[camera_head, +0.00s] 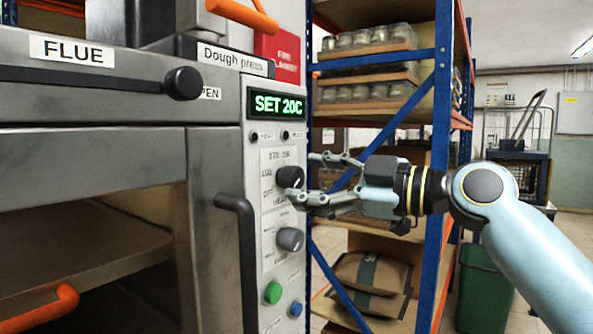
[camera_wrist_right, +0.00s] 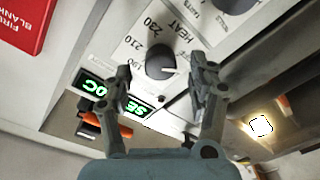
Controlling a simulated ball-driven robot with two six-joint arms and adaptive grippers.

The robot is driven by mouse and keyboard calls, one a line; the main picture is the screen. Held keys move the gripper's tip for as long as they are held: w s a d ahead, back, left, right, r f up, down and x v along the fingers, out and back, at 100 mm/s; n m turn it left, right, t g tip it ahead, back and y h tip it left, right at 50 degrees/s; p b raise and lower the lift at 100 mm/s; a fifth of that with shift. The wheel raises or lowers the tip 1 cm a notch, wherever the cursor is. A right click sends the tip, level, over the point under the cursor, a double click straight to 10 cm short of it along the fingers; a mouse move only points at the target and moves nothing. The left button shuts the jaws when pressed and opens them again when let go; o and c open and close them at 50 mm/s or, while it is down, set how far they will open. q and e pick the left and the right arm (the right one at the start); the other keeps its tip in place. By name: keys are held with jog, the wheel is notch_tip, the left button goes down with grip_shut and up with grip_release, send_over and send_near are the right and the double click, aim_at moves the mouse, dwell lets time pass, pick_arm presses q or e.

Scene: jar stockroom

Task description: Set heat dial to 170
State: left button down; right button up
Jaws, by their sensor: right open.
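The black heat dial (camera_head: 289,177) sits on the pale control panel of the oven at left. Its green display (camera_head: 277,105) reads SET 20C. My right gripper (camera_head: 303,178) is open at the panel, its fingers above and below the dial. In the wrist view the heat dial (camera_wrist_right: 160,62) lies between the two open fingers of my right gripper (camera_wrist_right: 160,76), with a gap on each side. Printed 190, 210, 230 and HEAT show around it there. I cannot tell whether a finger touches the dial. My left gripper is out of view.
A grey knob (camera_head: 290,239), a green button (camera_head: 273,292) and a blue button (camera_head: 296,309) are lower on the panel. The oven's dark handle (camera_head: 237,250) stands to their left. A blue-post rack (camera_head: 440,130) with jars stands behind my right arm.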

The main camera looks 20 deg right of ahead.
aim_at(299, 180)
jog(key=shift+p+x, duration=0.3)
jog(key=shift+x, duration=1.3)
jog(key=c, duration=1.2)
jog(key=shift+o, duration=0.2)
jog(key=shift+f+m, duration=0.1)
jog(key=shift+m, duration=0.2)
